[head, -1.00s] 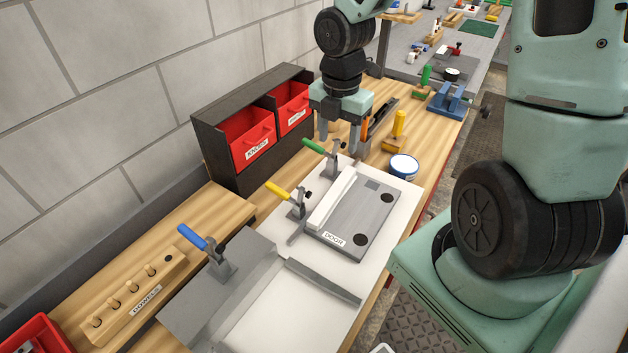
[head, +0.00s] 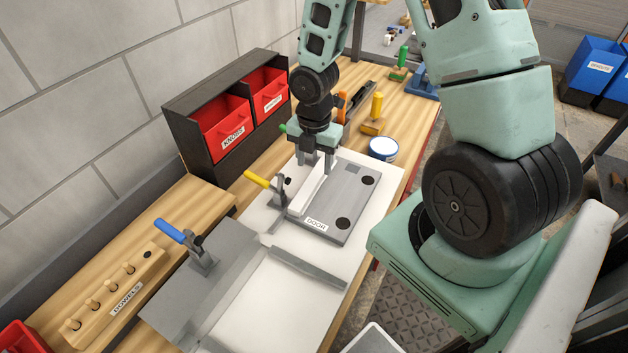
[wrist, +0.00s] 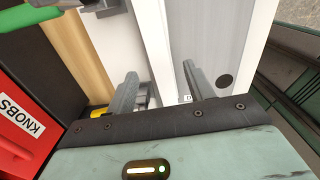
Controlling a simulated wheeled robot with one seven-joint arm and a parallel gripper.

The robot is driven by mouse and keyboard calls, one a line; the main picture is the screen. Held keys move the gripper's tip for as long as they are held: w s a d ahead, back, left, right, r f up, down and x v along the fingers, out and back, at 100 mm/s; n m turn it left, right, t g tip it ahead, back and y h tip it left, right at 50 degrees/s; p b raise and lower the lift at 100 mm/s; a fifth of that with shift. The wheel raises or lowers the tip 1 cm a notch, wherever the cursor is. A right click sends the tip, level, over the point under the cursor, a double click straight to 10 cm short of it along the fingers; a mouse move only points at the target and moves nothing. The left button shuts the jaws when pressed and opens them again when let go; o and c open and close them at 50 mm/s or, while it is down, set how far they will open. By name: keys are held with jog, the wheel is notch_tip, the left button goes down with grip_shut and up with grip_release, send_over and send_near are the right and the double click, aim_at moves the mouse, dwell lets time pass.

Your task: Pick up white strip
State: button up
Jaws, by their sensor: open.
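The white strip (head: 309,194) lies along the left edge of the grey board labelled DOOR (head: 345,202). My gripper (head: 315,164) points down over the strip's far end, with its jaws open. In the wrist view the two fingers (wrist: 160,90) stand apart, one on each side of the white strip (wrist: 166,50). The fingers hide part of the strip's far end in the head view, and I cannot tell whether they touch it.
A yellow-handled clamp (head: 273,186) stands close left of the strip, and a green-handled clamp (wrist: 30,12) is near my gripper. The dark cabinet with red KNOBS bins (head: 222,130) stands to the left. A blue-white tin (head: 383,149) is to the right.

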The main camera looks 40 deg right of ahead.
aim_at(314, 178)
jog(key=shift+f+p, duration=0.45)
jog(key=shift+f, duration=1.95)
grip_shut()
jog(key=shift+r, duration=0.2)
